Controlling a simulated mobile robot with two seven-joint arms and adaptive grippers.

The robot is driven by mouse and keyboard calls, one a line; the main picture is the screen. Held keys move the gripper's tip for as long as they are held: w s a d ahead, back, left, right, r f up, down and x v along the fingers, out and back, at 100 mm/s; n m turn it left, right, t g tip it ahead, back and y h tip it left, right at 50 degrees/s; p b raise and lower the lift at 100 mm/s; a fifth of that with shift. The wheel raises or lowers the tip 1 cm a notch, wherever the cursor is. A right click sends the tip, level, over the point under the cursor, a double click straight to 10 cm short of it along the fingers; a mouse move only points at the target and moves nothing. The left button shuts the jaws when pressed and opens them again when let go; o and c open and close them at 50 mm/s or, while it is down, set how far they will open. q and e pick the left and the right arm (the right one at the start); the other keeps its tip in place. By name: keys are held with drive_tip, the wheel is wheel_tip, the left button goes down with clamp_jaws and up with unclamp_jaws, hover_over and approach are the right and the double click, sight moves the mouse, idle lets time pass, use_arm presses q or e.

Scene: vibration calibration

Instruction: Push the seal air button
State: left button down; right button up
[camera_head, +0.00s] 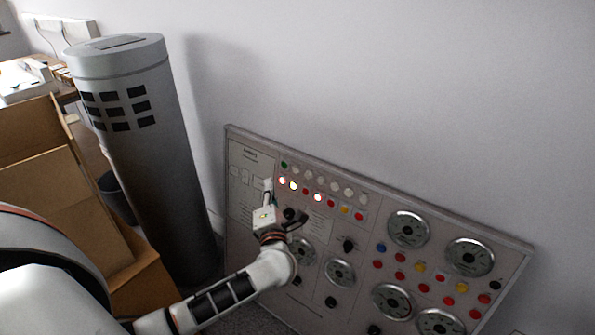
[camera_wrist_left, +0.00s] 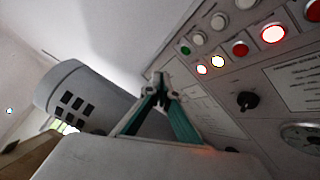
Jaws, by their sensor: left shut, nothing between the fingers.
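A control panel (camera_head: 372,200) leans against the wall, with rows of coloured buttons, lamps, knobs and round gauges. Its upper left has a row of pale buttons with a green one (camera_head: 284,164), and below it lit lamps, including a yellow-white one (camera_head: 293,185) and a red one (camera_head: 318,197). I cannot read which is the seal air button. My left gripper (camera_head: 268,186) is shut and empty in front of the panel's upper left, close to the lit lamps. In the left wrist view its fingertips (camera_wrist_left: 161,82) meet, just left of the green button (camera_wrist_left: 185,50). Whether they touch the panel is unclear. My right gripper is not in view.
A tall grey cylinder (camera_head: 150,165) with dark square holes stands left of the panel. An open cardboard box (camera_head: 55,190) is at the far left, near a wooden table (camera_head: 65,97). The wall (camera_head: 400,75) above the panel is bare.

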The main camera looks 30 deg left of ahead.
sight(295, 170)
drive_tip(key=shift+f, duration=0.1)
use_arm(q)
drive_tip(key=w+f+b, duration=0.1)
drive_tip(key=w+b, duration=0.3)
drive_tip(key=w, duration=0.4)
drive_tip(key=shift+w+d+f, duration=0.35)
drive_tip(key=shift+f, duration=0.05)
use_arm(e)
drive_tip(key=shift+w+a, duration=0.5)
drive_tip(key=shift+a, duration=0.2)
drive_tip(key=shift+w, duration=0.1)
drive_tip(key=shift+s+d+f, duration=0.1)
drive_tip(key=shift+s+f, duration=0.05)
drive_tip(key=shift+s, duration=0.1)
use_arm(q)
drive_tip(key=shift+w+f, duration=0.1)
drive_tip(key=shift+w, duration=0.3)
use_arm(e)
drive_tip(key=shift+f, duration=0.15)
